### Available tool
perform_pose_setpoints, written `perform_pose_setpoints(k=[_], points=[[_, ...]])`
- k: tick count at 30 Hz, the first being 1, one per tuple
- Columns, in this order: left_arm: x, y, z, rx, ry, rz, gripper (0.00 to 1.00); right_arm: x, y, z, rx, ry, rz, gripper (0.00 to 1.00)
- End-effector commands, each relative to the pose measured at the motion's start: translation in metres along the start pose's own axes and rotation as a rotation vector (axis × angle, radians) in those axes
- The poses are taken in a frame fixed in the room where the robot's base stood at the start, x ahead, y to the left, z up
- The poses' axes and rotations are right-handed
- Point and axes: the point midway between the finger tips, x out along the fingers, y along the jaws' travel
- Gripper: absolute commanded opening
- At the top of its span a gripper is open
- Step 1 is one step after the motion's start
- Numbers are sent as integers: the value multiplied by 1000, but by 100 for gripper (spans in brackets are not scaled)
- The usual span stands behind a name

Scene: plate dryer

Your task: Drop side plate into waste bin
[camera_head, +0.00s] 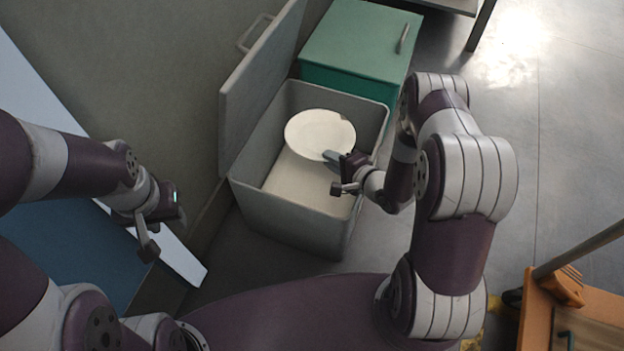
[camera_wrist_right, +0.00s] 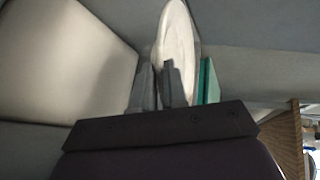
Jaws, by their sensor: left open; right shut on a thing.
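The side plate (camera_head: 318,130) is white and round. In the head view it shows over the mouth of the open grey waste bin (camera_head: 285,215), within its rim. My right gripper (camera_head: 333,170) is shut on the plate's near right edge. In the right wrist view the plate (camera_wrist_right: 176,32) appears nearly edge-on at the fingers (camera_wrist_right: 158,88), which partly hide its lower end. The bin's pale floor shows below the plate, and I cannot tell the exact height between them. My left gripper (camera_head: 164,226) is open and empty, left of the bin.
The bin's lid (camera_head: 258,85) stands raised on the left side. A green cabinet (camera_head: 355,40) stands right behind the bin. A blue surface with a white edge (camera_head: 75,245) lies under my left arm. An orange cart (camera_head: 570,315) is at bottom right. Open floor (camera_head: 570,150) lies to the right.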

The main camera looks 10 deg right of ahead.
Motion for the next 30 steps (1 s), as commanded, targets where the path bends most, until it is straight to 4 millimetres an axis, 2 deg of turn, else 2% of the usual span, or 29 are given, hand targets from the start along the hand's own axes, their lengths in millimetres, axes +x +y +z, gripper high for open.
perform_pose_setpoints(k=[2,3,5,13,17,20,24,30], points=[[-1,0,0,0,1,0,40,0,-2,0,-1,0,-3,0],[-1,0,0,0,1,0,40,0,-2,0,-1,0,-2,22],[-1,0,0,0,0,0,40,0,-2,0,-1,0,-2,42],[-1,0,0,0,0,0,40,-1,-1,0,1,0,1,43],[-10,0,-1,0,0,0,40,-12,-4,0,2,3,2,43],[-24,0,-3,0,0,0,40,-35,-7,0,5,5,2,43],[-44,0,-5,0,0,0,40,-75,-8,0,7,7,1,43],[-59,0,-7,0,0,0,40,-116,-5,0,5,4,-1,43]])
